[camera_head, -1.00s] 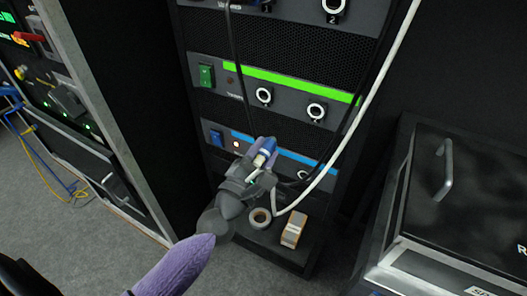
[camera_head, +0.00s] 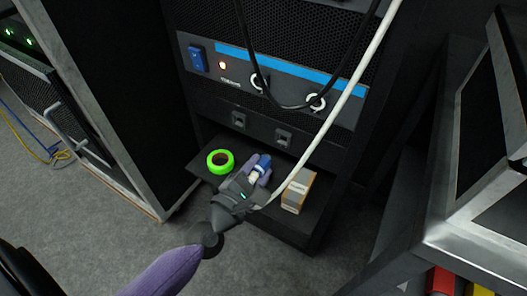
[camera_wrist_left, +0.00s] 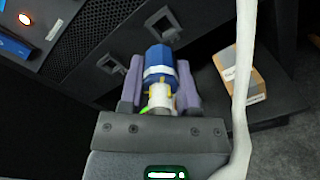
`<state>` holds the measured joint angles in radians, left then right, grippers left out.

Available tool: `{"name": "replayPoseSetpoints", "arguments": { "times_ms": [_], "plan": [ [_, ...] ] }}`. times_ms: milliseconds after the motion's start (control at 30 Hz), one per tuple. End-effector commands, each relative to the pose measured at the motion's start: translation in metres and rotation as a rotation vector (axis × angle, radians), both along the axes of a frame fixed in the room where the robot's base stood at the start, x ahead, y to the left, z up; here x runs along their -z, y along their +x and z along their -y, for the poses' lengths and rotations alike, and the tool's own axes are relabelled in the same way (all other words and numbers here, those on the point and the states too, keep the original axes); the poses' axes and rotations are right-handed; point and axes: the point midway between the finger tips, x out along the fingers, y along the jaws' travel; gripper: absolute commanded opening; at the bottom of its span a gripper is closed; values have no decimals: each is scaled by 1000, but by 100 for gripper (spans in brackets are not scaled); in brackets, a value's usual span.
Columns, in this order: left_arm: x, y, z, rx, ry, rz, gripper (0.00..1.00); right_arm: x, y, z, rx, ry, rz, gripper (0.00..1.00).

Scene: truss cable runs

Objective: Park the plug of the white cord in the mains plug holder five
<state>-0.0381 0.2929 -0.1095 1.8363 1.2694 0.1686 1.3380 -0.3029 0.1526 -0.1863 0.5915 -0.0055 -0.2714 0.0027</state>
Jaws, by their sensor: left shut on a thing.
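My left gripper (camera_head: 257,172) is shut on the plug (camera_head: 262,163) of the white cord, over the low shelf of the rack. In the left wrist view the plug (camera_wrist_left: 160,70) has a blue front end and a white body, between the two purple fingers (camera_wrist_left: 160,90). The white cord (camera_head: 345,95) hangs from the top right down to the gripper; it also passes on the right in the wrist view (camera_wrist_left: 242,90). Two small square sockets (camera_head: 238,120) (camera_head: 283,137) sit below the blue-striped panel. I read no holder number. My right gripper is not in view.
A green tape roll (camera_head: 220,161) and a small cardboard box (camera_head: 298,190) are on the shelf (camera_head: 285,228). A black cable (camera_head: 305,103) loops across the blue-striped panel (camera_head: 290,70). Cases stand left and right; grey carpet is free in front.

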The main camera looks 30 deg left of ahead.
Motion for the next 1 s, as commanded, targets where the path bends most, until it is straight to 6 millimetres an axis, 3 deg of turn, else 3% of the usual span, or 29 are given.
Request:
{"name": "replayPoseSetpoints", "arguments": {
  "times_ms": [33, 67, 600, 1000],
  "plan": [
    [13, 0, 0, 0, 0, -8, 0, 8, -4, -1, 1, 1, -12, 52],
    [13, 0, 0, -1, 0, -9, 0, 8, -5, -2, 3, 2, -13, 52],
    [9, 53, 2, -1, -1, -6, 0, 4, -11, -7, 9, 9, -24, 52],
    [9, 59, 2, 0, 0, -6, 0, 4, -10, -1, 2, 0, -23, 52]
  ]
}}
